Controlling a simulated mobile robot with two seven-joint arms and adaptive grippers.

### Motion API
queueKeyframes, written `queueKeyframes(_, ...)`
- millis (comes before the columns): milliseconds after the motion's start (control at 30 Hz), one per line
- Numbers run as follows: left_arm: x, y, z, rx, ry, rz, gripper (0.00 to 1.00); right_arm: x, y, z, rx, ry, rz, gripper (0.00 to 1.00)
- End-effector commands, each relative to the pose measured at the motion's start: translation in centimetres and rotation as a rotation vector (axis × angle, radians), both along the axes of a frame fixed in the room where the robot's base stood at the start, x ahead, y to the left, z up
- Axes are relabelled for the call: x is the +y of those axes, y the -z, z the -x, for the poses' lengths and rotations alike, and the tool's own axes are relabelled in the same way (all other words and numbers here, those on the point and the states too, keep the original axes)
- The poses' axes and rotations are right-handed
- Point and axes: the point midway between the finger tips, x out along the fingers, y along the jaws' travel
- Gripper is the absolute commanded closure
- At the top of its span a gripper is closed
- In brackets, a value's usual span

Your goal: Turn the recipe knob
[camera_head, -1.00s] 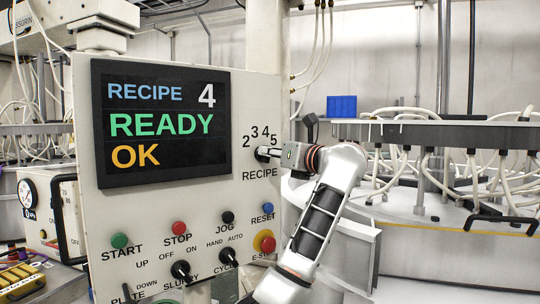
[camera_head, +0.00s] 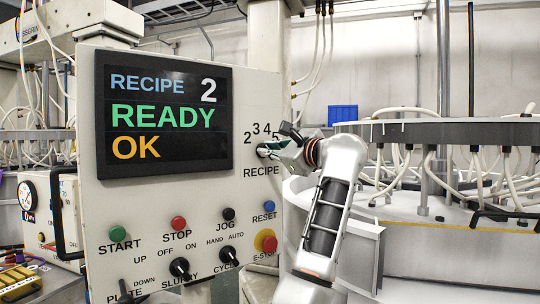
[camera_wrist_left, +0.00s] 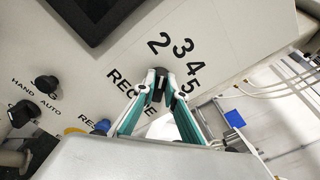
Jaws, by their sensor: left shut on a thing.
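The dark recipe knob (camera_head: 263,150) is on the control panel (camera_head: 215,205), above the RECIPE label and below the numbers 2 to 5. In the wrist view the knob (camera_wrist_left: 158,86) sits between the fingertips. My left gripper (camera_head: 273,150) is shut on it; its green-sided fingers also show in the wrist view (camera_wrist_left: 158,97). The fingers hide part of the knob, and I cannot read its pointer. The display (camera_head: 165,115) reads RECIPE 2, READY, OK. My right gripper is not in view.
Below the display are the green START button (camera_head: 117,233), red STOP button (camera_head: 179,223), blue RESET button (camera_head: 270,206) and yellow-red E-STOP (camera_head: 266,241). Black selector knobs (camera_head: 180,268) sit lower. Hose-laden machinery (camera_head: 450,133) stands on the right.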

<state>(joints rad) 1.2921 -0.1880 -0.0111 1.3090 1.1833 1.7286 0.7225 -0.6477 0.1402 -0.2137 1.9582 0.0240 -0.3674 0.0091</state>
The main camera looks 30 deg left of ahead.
Motion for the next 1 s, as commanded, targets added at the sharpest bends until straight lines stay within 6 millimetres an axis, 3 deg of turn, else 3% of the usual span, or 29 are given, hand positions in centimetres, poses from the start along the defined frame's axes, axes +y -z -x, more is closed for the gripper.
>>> queueKeyframes(433, 0.0, 0.3, 0.1, -0.256, 0.0, 0.102, 1.0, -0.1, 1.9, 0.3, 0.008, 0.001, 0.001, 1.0)
queueKeyframes(1000, 0.0, 0.3, 0.2, -0.315, 0.0, 0.125, 1.0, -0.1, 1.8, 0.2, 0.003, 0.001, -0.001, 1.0)
